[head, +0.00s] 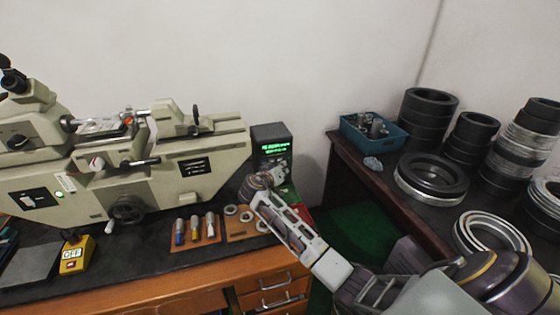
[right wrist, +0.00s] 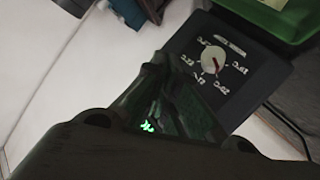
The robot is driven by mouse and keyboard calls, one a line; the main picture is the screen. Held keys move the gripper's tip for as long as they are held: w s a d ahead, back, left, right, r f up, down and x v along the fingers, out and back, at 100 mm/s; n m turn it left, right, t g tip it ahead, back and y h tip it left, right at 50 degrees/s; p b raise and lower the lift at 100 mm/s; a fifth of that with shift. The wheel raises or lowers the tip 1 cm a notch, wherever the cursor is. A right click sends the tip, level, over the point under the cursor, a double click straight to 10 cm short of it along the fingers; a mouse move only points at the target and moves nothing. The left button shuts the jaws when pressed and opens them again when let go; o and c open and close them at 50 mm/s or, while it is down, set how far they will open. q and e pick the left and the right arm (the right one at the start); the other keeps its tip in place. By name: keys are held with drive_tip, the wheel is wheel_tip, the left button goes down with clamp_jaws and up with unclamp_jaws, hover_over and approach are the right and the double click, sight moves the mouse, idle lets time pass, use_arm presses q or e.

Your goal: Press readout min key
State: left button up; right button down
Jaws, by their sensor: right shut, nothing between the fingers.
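The readout (head: 270,136) is a dark box with green lit text, at the back right end of the bench. My right gripper (head: 258,184) is shut and empty, right in front of the readout's lower part. In the right wrist view, my shut fingers (right wrist: 152,80) reach across a dark panel (right wrist: 240,98) with a white dial knob (right wrist: 212,60) and red pointer. A bit of green lit text (right wrist: 148,127) shows by the fingers. I cannot make out the min key, and whether the fingertips touch the panel is unclear. My left gripper is out of view.
A beige measuring machine (head: 170,150) stands left of the readout. Small coloured-handled tools (head: 195,228) and rings (head: 231,210) lie in front. A green tray (right wrist: 285,15) is close to the dial panel. The right table holds a teal bin (head: 372,133) and black bearing rings (head: 428,108).

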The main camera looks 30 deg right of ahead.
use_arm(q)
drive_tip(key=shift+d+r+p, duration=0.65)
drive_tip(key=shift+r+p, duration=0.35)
use_arm(e)
drive_tip(key=s, duration=0.2)
drive_tip(key=s+a, duration=0.1)
drive_tip(key=s, duration=0.1)
drive_tip(key=shift+s+a, duration=0.1)
drive_tip(key=shift+s, duration=0.3)
